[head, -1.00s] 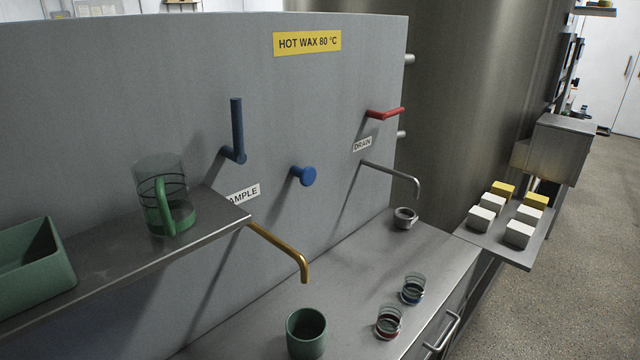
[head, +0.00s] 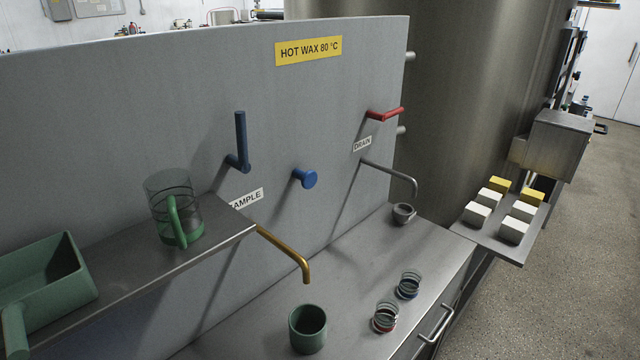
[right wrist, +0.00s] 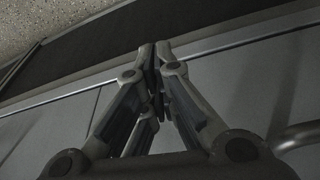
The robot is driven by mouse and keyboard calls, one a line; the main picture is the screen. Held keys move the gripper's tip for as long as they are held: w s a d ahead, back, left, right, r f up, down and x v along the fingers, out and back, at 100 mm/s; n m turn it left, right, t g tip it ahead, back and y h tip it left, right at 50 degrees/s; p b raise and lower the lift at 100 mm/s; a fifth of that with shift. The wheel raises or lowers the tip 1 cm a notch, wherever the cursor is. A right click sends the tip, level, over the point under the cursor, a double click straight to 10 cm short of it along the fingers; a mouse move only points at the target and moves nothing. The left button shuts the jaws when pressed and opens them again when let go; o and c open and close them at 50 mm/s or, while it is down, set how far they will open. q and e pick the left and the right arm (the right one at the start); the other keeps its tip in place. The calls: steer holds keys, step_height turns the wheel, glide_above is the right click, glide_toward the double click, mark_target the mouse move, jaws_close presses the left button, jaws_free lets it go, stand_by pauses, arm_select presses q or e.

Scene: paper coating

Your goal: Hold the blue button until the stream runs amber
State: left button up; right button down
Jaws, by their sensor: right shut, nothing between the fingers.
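The blue button (head: 306,179) stands out from the grey panel (head: 130,110), between the blue lever and the drain spout. Nothing touches it. The brass spout (head: 287,252) under the SAMPLE label (head: 246,199) shows no stream. A green cup (head: 308,328) stands on the counter below the spout's tip; its inside looks dark. My right gripper (right wrist: 157,52) shows only in the right wrist view, shut and empty, in front of drawer or cabinet fronts. My left gripper is not in view.
A blue lever (head: 241,144) and red handle (head: 384,113) stick out from the panel. A shelf (head: 130,270) at left holds a clear green-handled jug (head: 172,212) and a green scoop-like bin (head: 45,275). Two small glasses (head: 409,285) (head: 385,316) stand on the counter, with white and yellow blocks (head: 500,205) beyond.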

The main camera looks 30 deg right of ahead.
step_height(320, 180, up, 21)
steer(key=w+d+t+p, duration=0.1)
steer(key=p, duration=0.3)
steer(key=w+d+r+n+t+h, duration=0.6)
steer(key=w+d+r+t, duration=0.2)
steer(key=w+d+r, duration=0.55)
steer(key=w+d+r+n+t+y, duration=0.1)
steer(key=w+r+n+y, duration=0.4)
steer(key=n, duration=1.1)
steer(key=w+d+r+n+t+y, duration=0.1)
steer(key=w+r+n+t+y, duration=0.3)
steer(key=n, duration=1.2)
steer(key=shift+w+r+y, duration=1.05)
steer(key=shift+w+y, duration=0.25)
steer(key=shift+w, duration=0.45)
